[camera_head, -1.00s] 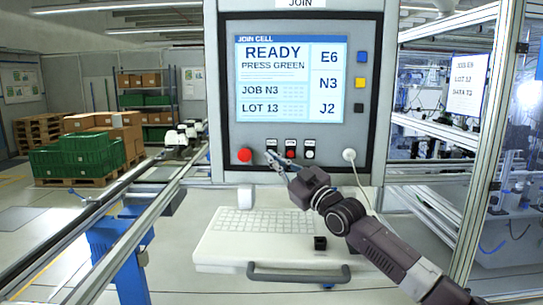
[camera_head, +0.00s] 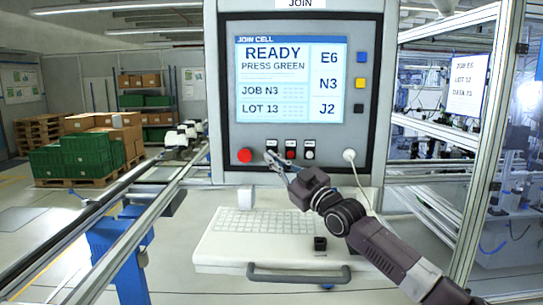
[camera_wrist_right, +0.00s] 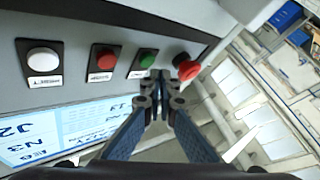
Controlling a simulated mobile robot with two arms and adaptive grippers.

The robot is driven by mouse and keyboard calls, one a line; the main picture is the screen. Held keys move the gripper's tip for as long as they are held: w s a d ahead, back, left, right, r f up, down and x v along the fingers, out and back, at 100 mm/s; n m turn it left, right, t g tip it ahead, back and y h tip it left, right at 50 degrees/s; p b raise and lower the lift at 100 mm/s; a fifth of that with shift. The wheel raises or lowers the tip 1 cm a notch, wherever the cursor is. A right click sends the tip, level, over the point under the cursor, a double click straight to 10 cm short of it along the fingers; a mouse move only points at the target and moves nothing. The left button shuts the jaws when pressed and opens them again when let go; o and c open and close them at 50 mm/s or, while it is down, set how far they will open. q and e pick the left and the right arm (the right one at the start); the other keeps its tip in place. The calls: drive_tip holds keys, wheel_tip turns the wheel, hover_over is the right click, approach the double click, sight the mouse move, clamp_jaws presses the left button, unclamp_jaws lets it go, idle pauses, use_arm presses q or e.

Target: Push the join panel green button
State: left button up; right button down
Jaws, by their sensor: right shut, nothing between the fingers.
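The join panel (camera_head: 227,130) stands upright in front of me, with a lit screen (camera_head: 285,75) reading "READY, PRESS GREEN". The green button (camera_wrist_right: 148,58) shows in the right wrist view, in a black label plate between a red button (camera_wrist_right: 105,58) and the large red mushroom button (camera_wrist_right: 186,68). My right gripper (camera_wrist_right: 160,78) is shut and empty, its fingertips close to the green button, just below and right of it in that view. In the head view my right gripper (camera_head: 269,157) covers the green button; contact cannot be told. My left gripper is not in view.
A keyboard shelf (camera_head: 215,250) with a front handle lies below the panel. A white cable plug (camera_head: 349,155) sits right of the buttons, its cable hanging near my arm. A rail conveyor (camera_head: 120,225) runs on the left, and a metal frame post (camera_head: 478,150) stands right.

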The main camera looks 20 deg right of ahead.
drive_tip(key=shift+w, duration=0.15)
drive_tip(key=shift+w+d, duration=0.15)
drive_tip(key=shift+w, duration=0.1)
drive_tip(key=shift+w+d+r, duration=0.1)
drive_tip(key=shift+w+d, duration=0.1)
drive_tip(key=shift+w, duration=0.25)
idle(0.7)
idle(0.3)
drive_tip(key=shift+s+a+b, duration=0.3)
drive_tip(key=shift+s+a, duration=0.05)
drive_tip(key=shift+s, duration=0.45)
